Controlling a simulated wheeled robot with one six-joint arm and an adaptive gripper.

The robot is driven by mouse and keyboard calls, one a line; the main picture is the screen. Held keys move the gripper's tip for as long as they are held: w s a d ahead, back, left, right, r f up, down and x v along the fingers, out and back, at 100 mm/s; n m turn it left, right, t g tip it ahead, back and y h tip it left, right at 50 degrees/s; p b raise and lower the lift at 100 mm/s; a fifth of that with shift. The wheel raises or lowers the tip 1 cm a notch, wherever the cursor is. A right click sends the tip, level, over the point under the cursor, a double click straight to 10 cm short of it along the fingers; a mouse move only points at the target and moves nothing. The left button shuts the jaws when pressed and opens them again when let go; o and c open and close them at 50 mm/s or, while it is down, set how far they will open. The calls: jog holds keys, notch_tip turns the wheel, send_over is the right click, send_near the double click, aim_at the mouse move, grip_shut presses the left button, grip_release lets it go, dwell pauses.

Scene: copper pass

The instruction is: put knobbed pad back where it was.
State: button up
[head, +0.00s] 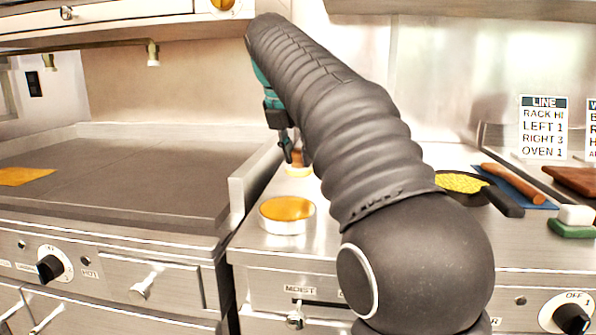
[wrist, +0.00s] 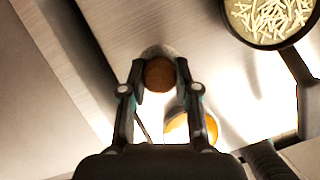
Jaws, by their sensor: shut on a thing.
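The knobbed pad (head: 298,171) has a pale round base and a brown knob. In the head view it is at the back left of the steel counter, partly hidden by my gripper (head: 291,153). In the wrist view the brown knob of the pad (wrist: 159,74) sits between the two fingertips of my gripper (wrist: 160,80), which is shut on it. The pale base shows just beyond the knob. I cannot tell whether the base touches the counter.
A round tin with an orange top (head: 287,212) stands nearby on the counter. A dark pan of yellow shreds (head: 462,184) is to the right. A flat griddle (head: 120,180) with a raised side wall lies left. My arm hides the counter's middle.

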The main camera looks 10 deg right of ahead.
aim_at(296, 162)
jog(key=shift+f+b, duration=0.55)
jog(key=shift+f, duration=1.3)
jog(key=shift+f, duration=0.1)
jog(key=o, duration=1)
jog(key=p+v, duration=0.1)
jog(key=v, duration=1.1)
